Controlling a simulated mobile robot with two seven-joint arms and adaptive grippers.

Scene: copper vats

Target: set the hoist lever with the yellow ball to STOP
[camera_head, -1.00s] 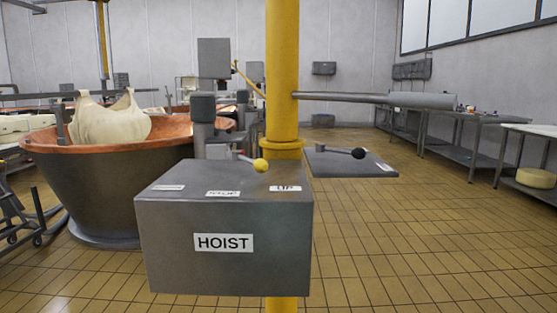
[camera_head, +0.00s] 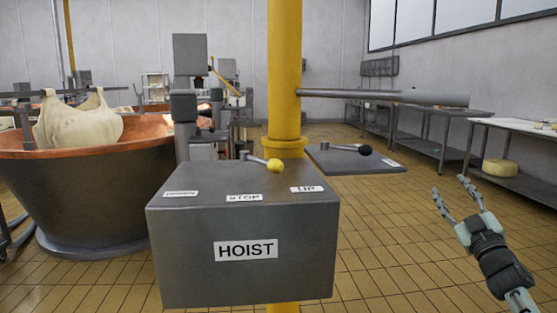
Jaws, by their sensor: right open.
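The hoist box (camera_head: 190,255) is a grey block on the yellow post, with a HOIST sign (camera_head: 246,250) on its front. On its top, the hoist lever (camera_head: 258,160) ends in a yellow ball (camera_head: 275,166). The lever points from its pivot at the back toward the right, and the ball lies between the STOP label (camera_head: 244,198) and the UP label (camera_head: 306,189), nearer UP. A third label (camera_head: 180,193) at the left is too small to read. My right gripper (camera_head: 450,186) is open and empty, right of the box and apart from it. My left gripper is not in view.
A second lever with a black ball (camera_head: 365,150) stands on a grey panel (camera_head: 385,164) behind the box. The yellow post (camera_head: 285,80) carries a grey horizontal arm (camera_head: 400,96). A copper vat (camera_head: 90,200) stands at left. Floor at right is open.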

